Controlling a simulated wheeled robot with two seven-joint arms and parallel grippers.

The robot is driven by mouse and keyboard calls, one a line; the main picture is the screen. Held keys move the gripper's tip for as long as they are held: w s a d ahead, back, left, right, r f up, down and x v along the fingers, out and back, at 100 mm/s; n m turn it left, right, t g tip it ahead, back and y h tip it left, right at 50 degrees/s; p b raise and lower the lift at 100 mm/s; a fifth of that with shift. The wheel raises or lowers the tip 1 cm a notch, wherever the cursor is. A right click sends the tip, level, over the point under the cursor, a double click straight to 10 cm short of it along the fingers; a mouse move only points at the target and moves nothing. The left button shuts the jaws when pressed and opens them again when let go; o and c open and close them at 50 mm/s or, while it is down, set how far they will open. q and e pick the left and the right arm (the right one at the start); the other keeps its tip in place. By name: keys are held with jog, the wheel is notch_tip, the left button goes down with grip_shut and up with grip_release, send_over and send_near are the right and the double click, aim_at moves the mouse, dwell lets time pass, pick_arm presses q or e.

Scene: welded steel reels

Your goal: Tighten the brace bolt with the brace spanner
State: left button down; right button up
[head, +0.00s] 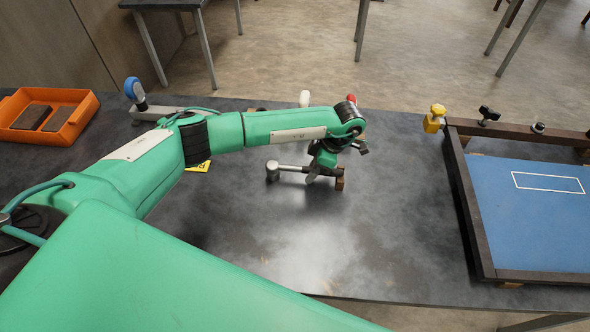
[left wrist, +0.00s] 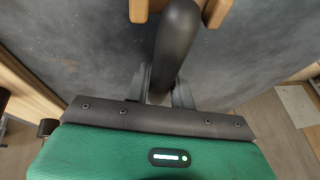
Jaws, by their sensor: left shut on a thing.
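My left gripper (head: 322,165) is over the middle of the bench, shut on a dark rounded handle (left wrist: 175,45), which shows between its two fingers in the left wrist view. In the head view a tool with a grey round head (head: 272,170) and a pale shaft lies to the left of the gripper, and its right end is hidden by the gripper. I take it to be the held tool, but cannot tell for certain that it is the brace spanner. Brown wooden blocks (head: 340,180) stand close by the gripper. I cannot make out the brace bolt with certainty. My right gripper is not in view.
A dark frame with a blue panel (head: 545,225) stands at right, with a yellow clamp (head: 434,119) and black knob (head: 488,114) by its back rail. An orange tray (head: 75,130) and a blue-knobbed grey fixture (head: 134,90) are at left. The front middle is clear.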

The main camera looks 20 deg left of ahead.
pick_arm(q)
jog(key=shift+r+p, duration=1.6)
jog(key=shift+r, duration=1.95)
jog(key=shift+s+d+r+p, duration=0.15)
jog(key=shift+s+r+p, duration=0.45)
jog(key=shift+p, duration=0.1)
jog(key=s+d+r+p, duration=0.3)
jog(key=s+r+p, duration=0.6)
jog(key=s, duration=0.4)
jog(key=shift+s+d+r, duration=0.15)
jog(key=shift+d+r, duration=0.25)
jog(key=shift+r, duration=0.5)
